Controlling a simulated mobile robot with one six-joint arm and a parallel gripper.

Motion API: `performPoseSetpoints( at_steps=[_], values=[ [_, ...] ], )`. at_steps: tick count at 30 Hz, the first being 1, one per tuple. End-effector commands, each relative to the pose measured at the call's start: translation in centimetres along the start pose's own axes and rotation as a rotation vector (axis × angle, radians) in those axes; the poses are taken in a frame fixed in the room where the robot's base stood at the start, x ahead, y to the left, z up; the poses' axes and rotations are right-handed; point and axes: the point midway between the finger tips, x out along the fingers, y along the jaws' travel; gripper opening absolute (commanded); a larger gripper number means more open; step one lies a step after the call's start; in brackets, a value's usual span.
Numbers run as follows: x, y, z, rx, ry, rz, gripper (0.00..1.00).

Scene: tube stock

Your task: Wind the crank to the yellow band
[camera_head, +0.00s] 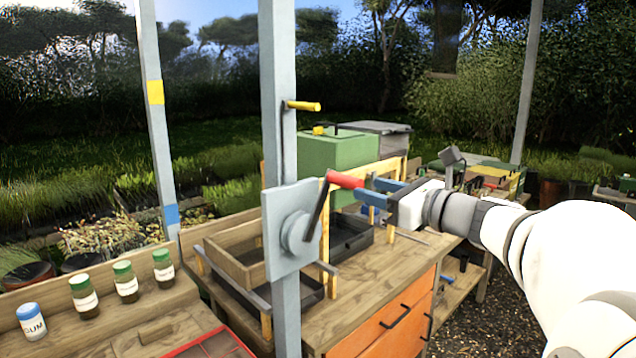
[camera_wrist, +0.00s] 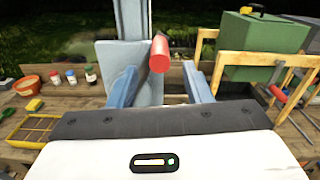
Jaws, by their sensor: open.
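The crank has a red handle (camera_head: 346,180) on a dark arm (camera_head: 316,214), which rises from a round hub on a grey plate (camera_head: 279,243). The plate is fixed to a grey post. My gripper (camera_head: 369,190) is open, its blue fingers pointing at the handle's free end from the right. In the wrist view the red handle (camera_wrist: 159,55) shows in the gap between the fingers (camera_wrist: 159,74), near their tips. I cannot tell whether they touch it. A yellow band (camera_head: 155,92) is high on the left post, above a blue band (camera_head: 171,215).
A yellow peg (camera_head: 303,105) sticks out of the crank post above the plate. Behind the crank, a wooden bench (camera_head: 372,285) holds trays, a wooden frame and a green box (camera_head: 338,150). Several small jars (camera_head: 126,282) line the shelf at left. Bushes fill the background.

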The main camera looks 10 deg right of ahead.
Motion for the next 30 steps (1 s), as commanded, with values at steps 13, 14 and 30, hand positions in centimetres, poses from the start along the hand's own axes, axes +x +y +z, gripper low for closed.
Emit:
performPoseSetpoints(
  at_steps=[13,14,30],
  values=[
    [5.6,-0.3,0.1,-0.001,0.004,-0.006,0.45],
    [6.0,-0.4,0.1,-0.001,0.003,-0.006,0.45],
    [7.4,-0.5,-0.1,-0.003,0.004,-0.011,0.38]
  ],
)
